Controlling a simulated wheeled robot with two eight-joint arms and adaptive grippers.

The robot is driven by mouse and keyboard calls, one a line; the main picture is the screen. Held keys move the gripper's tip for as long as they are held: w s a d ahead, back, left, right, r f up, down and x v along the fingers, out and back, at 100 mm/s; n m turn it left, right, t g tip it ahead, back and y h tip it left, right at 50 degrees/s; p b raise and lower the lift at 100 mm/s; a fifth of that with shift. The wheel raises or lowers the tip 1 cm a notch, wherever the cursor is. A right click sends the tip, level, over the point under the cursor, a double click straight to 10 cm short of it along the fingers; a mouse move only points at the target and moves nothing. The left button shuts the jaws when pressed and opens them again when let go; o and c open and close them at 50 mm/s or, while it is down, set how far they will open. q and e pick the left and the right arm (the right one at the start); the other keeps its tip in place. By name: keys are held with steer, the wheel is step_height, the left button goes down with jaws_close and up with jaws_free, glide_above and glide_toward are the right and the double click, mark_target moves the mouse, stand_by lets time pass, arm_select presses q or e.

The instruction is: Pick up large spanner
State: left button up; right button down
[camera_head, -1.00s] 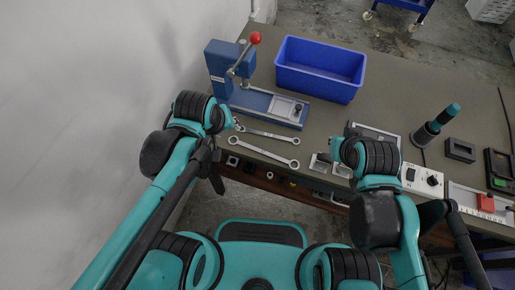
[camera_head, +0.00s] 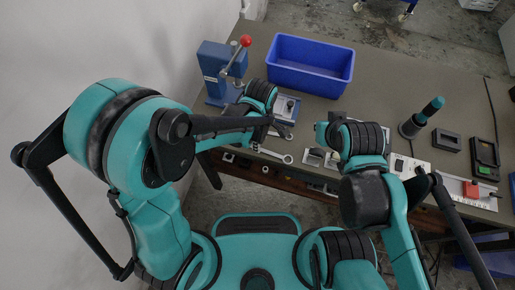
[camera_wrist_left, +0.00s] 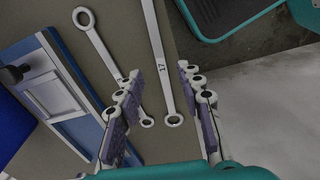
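Two silver spanners lie on the brown-grey bench top. In the left wrist view, the longer-looking one, marked 17 (camera_wrist_left: 159,65), runs down between the fingers of my left gripper (camera_wrist_left: 168,105). The fingers are open, one on each side of its ring end, with no visible grip. The second spanner (camera_wrist_left: 103,48) lies to its left, its lower end near the left finger.
A blue lever press (camera_head: 216,65) with a red knob stands behind the spanners, close to my left wrist. A teal-topped tool (camera_head: 421,118) and black fixtures (camera_head: 446,141) stand to the right. A wall borders the left.

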mark_target(267, 151)
arm_select(q)
step_height(267, 151, down, 4)
steer(key=shift+f+b, duration=0.2)
steer(key=shift+b, duration=0.85)
steer(key=shift+s+r, duration=0.1)
steer(key=shift+c, duration=0.4)
jaws_close()
